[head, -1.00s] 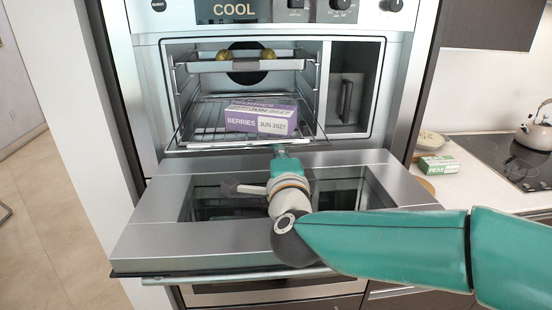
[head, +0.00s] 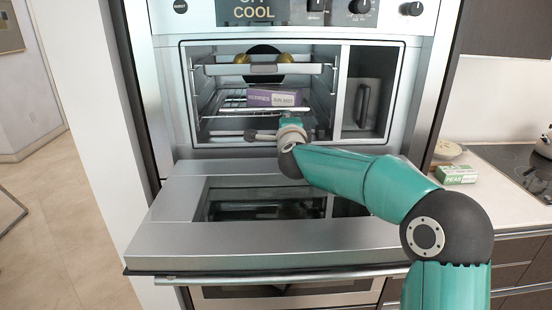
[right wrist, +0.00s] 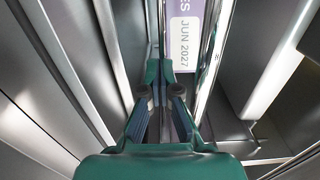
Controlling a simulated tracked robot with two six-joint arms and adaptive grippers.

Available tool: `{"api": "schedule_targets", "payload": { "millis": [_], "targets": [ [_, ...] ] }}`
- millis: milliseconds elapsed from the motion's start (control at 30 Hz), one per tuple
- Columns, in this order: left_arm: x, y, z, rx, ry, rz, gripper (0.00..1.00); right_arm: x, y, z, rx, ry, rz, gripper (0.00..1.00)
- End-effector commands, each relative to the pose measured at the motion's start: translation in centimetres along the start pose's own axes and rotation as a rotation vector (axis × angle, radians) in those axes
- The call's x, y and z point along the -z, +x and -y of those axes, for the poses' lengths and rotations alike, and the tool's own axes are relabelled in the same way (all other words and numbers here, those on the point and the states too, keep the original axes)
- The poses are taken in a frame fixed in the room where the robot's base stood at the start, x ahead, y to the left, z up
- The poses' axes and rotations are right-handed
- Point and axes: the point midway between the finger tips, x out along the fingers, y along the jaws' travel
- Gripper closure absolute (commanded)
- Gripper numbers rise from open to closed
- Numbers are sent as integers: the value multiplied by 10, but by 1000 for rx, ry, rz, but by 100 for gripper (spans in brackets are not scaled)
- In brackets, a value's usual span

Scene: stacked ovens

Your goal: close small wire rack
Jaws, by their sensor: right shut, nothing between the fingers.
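The small wire rack (head: 236,110) is inside the open upper oven. A purple and white berries box (head: 275,97) lies on it. My right gripper (head: 285,117) reaches over the open door into the oven cavity, at the rack's front below the box; my wrist partly hides it. In the right wrist view the right gripper (right wrist: 160,72) is shut and empty. A shiny wire bar (right wrist: 212,60) of the rack and the box's label (right wrist: 186,45) are close ahead. I cannot tell whether the fingertips touch the rack. My left gripper is out of view.
The oven door (head: 165,235) hangs open and flat under my right arm. A tray (head: 262,69) with round yellowish items sits above the rack. A side compartment (head: 368,95) is on the right. A peas box (head: 456,174) is on the counter.

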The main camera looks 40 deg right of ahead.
Motion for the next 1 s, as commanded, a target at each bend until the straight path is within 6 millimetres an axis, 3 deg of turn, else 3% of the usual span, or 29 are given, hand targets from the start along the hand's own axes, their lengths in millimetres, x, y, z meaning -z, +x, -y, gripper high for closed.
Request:
{"api": "schedule_targets", "payload": {
  "millis": [167,667,867,1000],
  "targets": [
    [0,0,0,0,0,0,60,14,8,0,0,-1,-19,100],
    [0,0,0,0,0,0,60,15,7,2,4,0,-22,100],
    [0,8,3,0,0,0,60,10,-10,0,4,0,-17,100],
    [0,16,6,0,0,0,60,2,-32,-1,5,1,-9,100]
  ]
}}
